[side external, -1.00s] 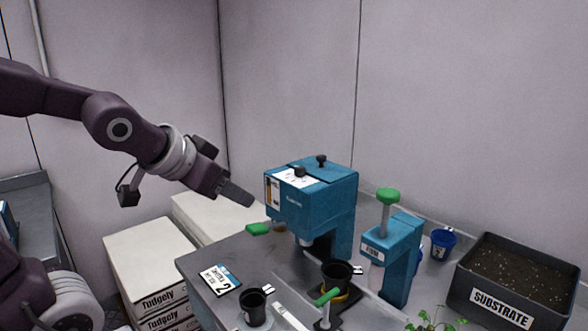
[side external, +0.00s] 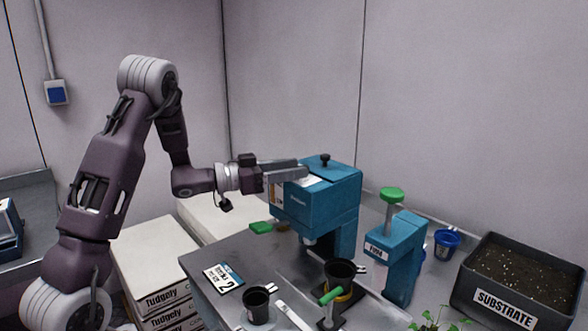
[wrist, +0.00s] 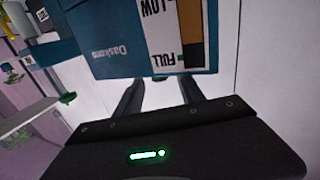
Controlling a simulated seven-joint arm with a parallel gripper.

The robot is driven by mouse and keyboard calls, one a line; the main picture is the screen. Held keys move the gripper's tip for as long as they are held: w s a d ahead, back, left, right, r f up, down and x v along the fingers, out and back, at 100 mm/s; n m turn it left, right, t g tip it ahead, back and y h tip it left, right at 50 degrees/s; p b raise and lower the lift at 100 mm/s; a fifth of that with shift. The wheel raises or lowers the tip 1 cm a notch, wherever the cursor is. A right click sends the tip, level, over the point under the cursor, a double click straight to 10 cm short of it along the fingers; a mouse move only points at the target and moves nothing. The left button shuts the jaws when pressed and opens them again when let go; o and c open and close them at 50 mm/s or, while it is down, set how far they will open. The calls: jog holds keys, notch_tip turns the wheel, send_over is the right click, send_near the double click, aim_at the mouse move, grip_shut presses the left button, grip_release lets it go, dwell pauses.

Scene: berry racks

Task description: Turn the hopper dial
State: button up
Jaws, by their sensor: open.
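The blue hopper machine (side external: 318,205) stands on the metal bench in the side view. A black knob (side external: 325,160) sticks up from its top, toward the back; I cannot tell whether it is the dial. My gripper (side external: 298,170) is open and reaches level over the left part of the machine's top, hiding the nearer knob there. In the wrist view the machine's front (wrist: 105,48) shows upside down with a LOW/FULL gauge label (wrist: 163,35). My fingers (wrist: 158,95) are spread apart, and their tips pass out of sight beyond the machine's top edge. Contact with the nearer knob cannot be seen.
A blue press (side external: 396,250) with a green knob (side external: 391,194) stands right of the machine. Black cups (side external: 257,305), a label card (side external: 223,277) and a substrate tray (side external: 483,305) are on the bench. White boxes (side external: 150,258) stand at left.

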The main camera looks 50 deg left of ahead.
jog(key=shift+w+d, duration=0.15)
jog(key=shift+w, duration=0.25)
jog(key=shift+c, duration=0.5)
grip_shut()
